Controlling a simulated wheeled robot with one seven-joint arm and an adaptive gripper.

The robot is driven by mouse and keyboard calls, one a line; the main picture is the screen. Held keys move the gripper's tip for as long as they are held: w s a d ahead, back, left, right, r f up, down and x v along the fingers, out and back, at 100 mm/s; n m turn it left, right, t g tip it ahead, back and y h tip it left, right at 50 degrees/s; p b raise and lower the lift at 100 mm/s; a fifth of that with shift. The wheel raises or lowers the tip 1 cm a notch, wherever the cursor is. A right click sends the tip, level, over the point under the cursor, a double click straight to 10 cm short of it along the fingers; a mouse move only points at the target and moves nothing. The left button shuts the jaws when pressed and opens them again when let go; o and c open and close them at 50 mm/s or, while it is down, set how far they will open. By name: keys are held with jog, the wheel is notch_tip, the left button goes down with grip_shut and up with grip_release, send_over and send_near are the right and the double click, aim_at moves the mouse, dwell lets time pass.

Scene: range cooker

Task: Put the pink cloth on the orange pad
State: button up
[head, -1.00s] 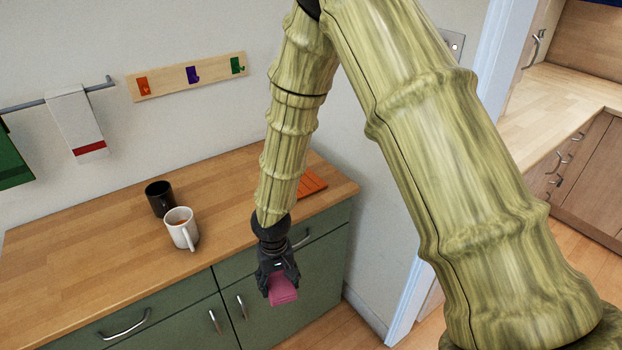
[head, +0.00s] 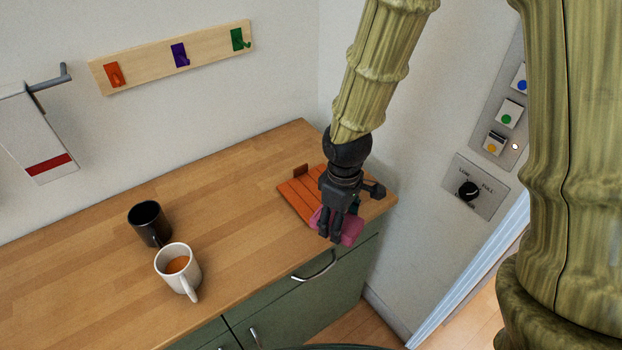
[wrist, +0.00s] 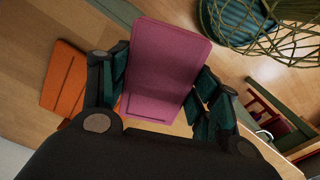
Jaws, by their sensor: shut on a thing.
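The pink cloth (head: 351,229) is a folded piece held in my gripper (head: 337,224). My gripper is shut on it near the front edge of the wooden counter, just in front of and right of the orange pad. In the wrist view the cloth (wrist: 167,65) lies between the fingers (wrist: 162,90). The orange pad (head: 298,196) is a grooved slab with a small raised tab, flat on the counter near its right end. My gripper hides its right part. It also shows at the left of the wrist view (wrist: 66,80), apart from the cloth.
A black mug (head: 149,224) and a white mug with brown liquid (head: 178,268) stand left on the counter (head: 235,200). Hooks (head: 180,54) and a towel rail (head: 50,80) are on the wall. A switch panel (head: 503,110) is at right. Counter between mugs and pad is clear.

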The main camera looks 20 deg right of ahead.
jog(key=shift+w+r, duration=0.15)
jog(key=shift+w, duration=0.15)
jog(key=w+p, duration=0.1)
jog(key=w, duration=0.4)
jog(key=w+f+p, duration=0.1)
jog(key=w+p, duration=0.1)
jog(key=w, duration=0.3)
jog(key=w+p, duration=0.2)
jog(key=w, duration=0.3)
jog(key=shift+w+d+f, duration=0.15)
jog(key=shift+w+f, duration=0.1)
jog(key=shift+f+p, duration=1.05)
jog(key=shift+f, duration=0.75)
jog(key=shift+f, duration=0.1)
jog(key=o, duration=0.9)
jog(key=shift+o, duration=0.3)
notch_tip(320, 180, up, 12)
jog(key=b, duration=0.4)
